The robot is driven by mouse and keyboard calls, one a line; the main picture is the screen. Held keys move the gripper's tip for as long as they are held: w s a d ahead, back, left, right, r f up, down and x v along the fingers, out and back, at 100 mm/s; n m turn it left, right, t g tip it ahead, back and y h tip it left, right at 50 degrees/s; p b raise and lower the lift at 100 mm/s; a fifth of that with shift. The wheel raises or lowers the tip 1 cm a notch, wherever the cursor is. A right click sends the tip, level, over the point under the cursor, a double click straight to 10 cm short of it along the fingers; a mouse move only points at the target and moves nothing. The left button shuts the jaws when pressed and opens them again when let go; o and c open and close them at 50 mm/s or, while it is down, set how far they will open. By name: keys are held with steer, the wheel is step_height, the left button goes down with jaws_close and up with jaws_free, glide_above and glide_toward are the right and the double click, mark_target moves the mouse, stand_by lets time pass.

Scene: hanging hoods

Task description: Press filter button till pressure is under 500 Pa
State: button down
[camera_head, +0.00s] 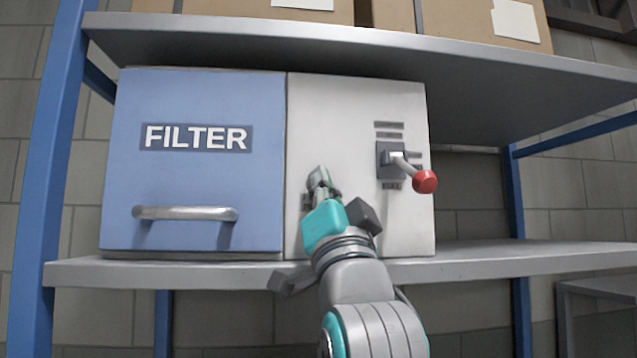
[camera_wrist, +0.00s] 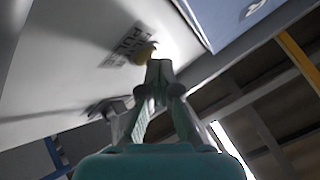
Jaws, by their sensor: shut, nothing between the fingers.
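The filter unit has a blue door (camera_head: 196,215) marked FILTER and a pale grey panel (camera_head: 355,115) to its right. My gripper (camera_head: 319,178) is in front of the left part of this panel, with its fingers shut and nothing between them. In the wrist view, the shut fingertips (camera_wrist: 159,68) are right by a small yellow button (camera_wrist: 146,51) with a dark printed label beside it. I cannot tell whether they touch it. In the head view my gripper hides the button. I see no pressure reading in either view.
A lever with a red knob (camera_head: 425,181) sticks out of the panel to the right of my gripper. The unit stands on a grey shelf (camera_head: 460,265) between blue posts (camera_head: 52,150). An upper shelf (camera_head: 330,45) with cardboard boxes (camera_head: 455,20) hangs over it.

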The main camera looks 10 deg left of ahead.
steer(key=shift+w+f, duration=0.15)
steer(key=shift+f, duration=0.05)
steer(key=shift+s+d+f, duration=0.15)
steer(key=shift+s, duration=0.3)
steer(key=shift+s+d, duration=0.2)
steer(key=shift+s, duration=0.6)
steer(key=shift+s+d, duration=0.25)
steer(key=shift+s, duration=0.55)
steer(key=shift+s+d, duration=0.2)
steer(key=shift+s, duration=0.6)
steer(key=shift+s, duration=0.1)
